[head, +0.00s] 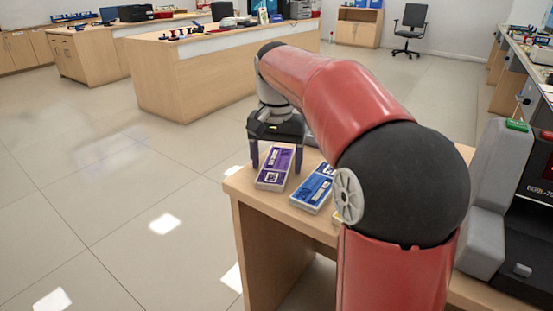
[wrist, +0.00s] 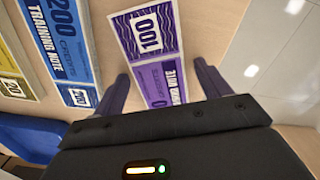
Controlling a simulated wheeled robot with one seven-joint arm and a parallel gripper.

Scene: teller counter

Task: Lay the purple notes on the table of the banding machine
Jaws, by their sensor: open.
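The purple notes (head: 272,174) lie flat near the left end of the wooden counter in the head view. They also show in the wrist view (wrist: 149,45), marked 100. My gripper (head: 277,157) is open, pointing down over the purple notes, with one finger on each side of the bundle. In the wrist view the fingers (wrist: 164,85) stand apart with the notes between them. I cannot tell whether they touch. A grey and black machine (head: 493,190) stands at the right edge of the head view; I cannot tell if it is the banding machine, and its table is not clearly visible.
Blue notes (head: 314,188) marked 200 lie just right of the purple ones. Yellow notes (wrist: 14,75) lie beyond the blue ones in the wrist view. The wooden counter's (head: 238,184) left edge is close to the purple notes. My arm hides much of the counter.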

